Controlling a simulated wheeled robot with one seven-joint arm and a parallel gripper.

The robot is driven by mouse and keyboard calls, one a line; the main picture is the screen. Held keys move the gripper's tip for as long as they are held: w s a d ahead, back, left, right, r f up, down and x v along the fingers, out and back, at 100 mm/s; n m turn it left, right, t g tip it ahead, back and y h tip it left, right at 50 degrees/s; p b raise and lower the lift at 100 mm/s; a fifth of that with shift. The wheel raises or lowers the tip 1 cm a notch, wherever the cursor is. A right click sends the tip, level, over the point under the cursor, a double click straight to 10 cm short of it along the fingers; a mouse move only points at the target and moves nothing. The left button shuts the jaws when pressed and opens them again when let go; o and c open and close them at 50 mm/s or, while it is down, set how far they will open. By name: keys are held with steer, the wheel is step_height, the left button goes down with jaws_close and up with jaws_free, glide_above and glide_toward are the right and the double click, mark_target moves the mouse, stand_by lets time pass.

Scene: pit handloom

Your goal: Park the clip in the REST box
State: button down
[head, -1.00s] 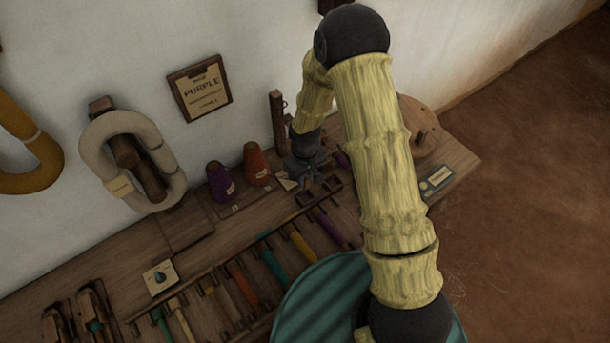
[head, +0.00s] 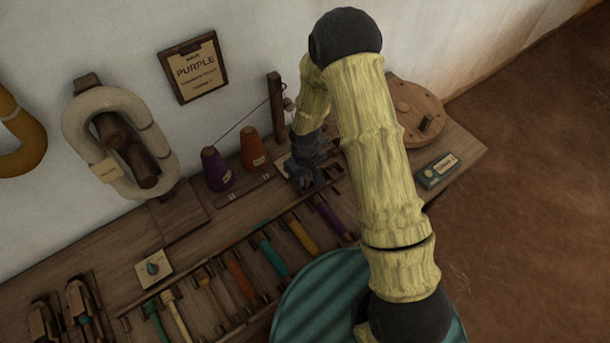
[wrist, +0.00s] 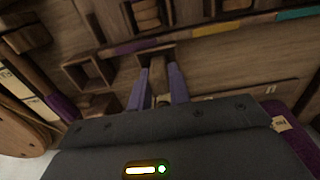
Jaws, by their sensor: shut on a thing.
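My gripper (head: 305,182) is low over the back of the wooden bench, right of the orange cone. In the wrist view its two bluish fingers (wrist: 161,78) are close together, shut on the clip, of which only a small pale bit (wrist: 162,101) shows between them. Small open wooden boxes lie by the fingers: one (wrist: 90,72) is empty to the left, and another (wrist: 157,52) is just beyond the fingertips. I cannot read a REST label on either. In the head view my gripper and arm mostly cover these boxes.
A purple cone (head: 216,172) and an orange cone (head: 253,149) stand left of my gripper; a thread runs from the purple cone to a wooden post (head: 276,112). A rack of coloured bobbins (head: 237,277) lies in front. A round wooden disc (head: 417,110) is at right.

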stand_by(0.4)
steer(key=c, duration=1.2)
jaws_free()
steer(key=shift+c, duration=0.2)
steer(key=shift+d, duration=0.1)
steer(key=o, duration=0.3)
steer(key=shift+o, duration=0.2)
steer(key=shift+a+r+p, duration=0.2)
steer(key=shift+r+p, duration=0.2)
steer(key=shift+r, duration=0.1)
steer(key=shift+d+r+p, duration=0.1)
steer(key=shift+r+p, duration=2.65)
steer(key=shift+r, duration=0.8)
